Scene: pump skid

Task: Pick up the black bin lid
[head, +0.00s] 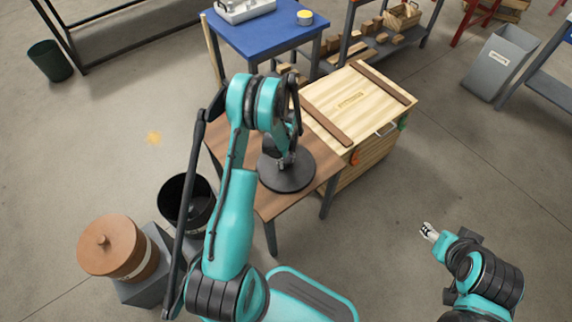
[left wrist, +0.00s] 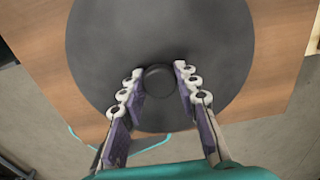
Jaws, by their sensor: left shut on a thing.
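The black bin lid (head: 292,182) is a round dark disc at the brown table (head: 268,205) in the head view. In the left wrist view the lid (left wrist: 160,35) fills the upper middle, with its round knob (left wrist: 158,79) between my fingers. My left gripper (head: 284,160) is shut on this knob from above; in the left wrist view its fingertips (left wrist: 160,84) flank the knob. Whether the lid rests on the tabletop or is just above it, I cannot tell. My right gripper (head: 428,231) is far from the lid, over the floor at lower right, too small to judge.
An open black bin (head: 187,204) stands left of the table, beside a brown lidded bin (head: 122,248). A wooden crate (head: 352,103) adjoins the table on the right. A blue table (head: 262,35) stands behind.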

